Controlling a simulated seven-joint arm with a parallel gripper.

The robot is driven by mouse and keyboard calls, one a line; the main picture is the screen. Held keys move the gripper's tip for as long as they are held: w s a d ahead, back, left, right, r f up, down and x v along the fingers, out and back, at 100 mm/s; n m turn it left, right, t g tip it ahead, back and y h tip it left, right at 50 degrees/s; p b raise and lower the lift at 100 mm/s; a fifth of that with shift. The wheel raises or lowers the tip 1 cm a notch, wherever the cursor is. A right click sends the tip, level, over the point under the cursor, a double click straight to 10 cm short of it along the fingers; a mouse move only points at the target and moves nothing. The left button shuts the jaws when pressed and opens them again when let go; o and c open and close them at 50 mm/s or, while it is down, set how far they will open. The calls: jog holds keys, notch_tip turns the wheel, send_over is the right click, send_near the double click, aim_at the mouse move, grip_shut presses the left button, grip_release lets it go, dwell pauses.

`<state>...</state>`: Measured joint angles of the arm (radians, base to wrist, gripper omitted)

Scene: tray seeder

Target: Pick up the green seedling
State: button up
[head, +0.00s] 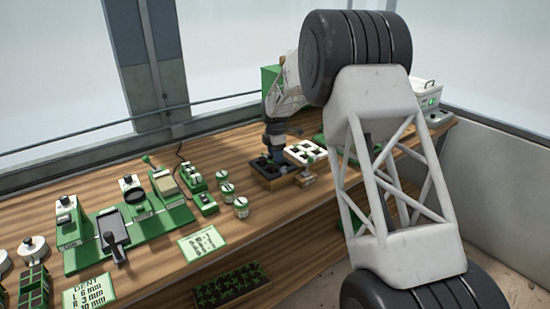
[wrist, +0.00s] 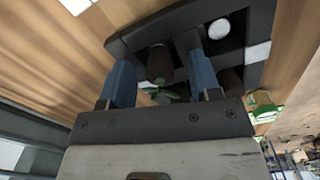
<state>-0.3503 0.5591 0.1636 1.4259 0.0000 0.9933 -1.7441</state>
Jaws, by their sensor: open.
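The green seedling (wrist: 166,95) shows in the wrist view as small leaves between the two blue fingers, close to the gripper body. A dark brown plug (wrist: 159,63) lies just beyond the leaves, also between the fingers. My gripper (wrist: 160,61) is open, with one finger on each side and its tips reaching into a dark tray (wrist: 262,20). I cannot tell whether either finger touches the plug. In the head view my gripper (head: 273,152) points down over the dark tray on the bench; the seedling is too small to make out there.
Small green-and-white jars (head: 241,207) stand in front to the left. Green bench tools (head: 130,228) and a sign card (head: 202,243) lie further left. A white box (head: 426,95) stands at the back right.

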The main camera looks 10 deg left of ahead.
dwell(0.4)
jog(key=c, duration=1)
jog(key=shift+r, duration=0.2)
jog(key=shift+r, duration=1.4)
jog(key=shift+s+r, duration=0.2)
jog(key=shift+r, duration=0.05)
jog(key=s+d, duration=0.1)
jog(key=s, duration=0.4)
jog(key=s+d+r, duration=0.1)
jog(key=s+d, duration=0.1)
jog(key=s, duration=0.2)
jog(key=s+d, duration=0.2)
jog(key=s, duration=0.3)
jog(key=shift+s+d+r, duration=0.15)
jog(key=shift+s+r, duration=0.05)
jog(key=shift+s, duration=0.15)
jog(key=shift+w, duration=0.1)
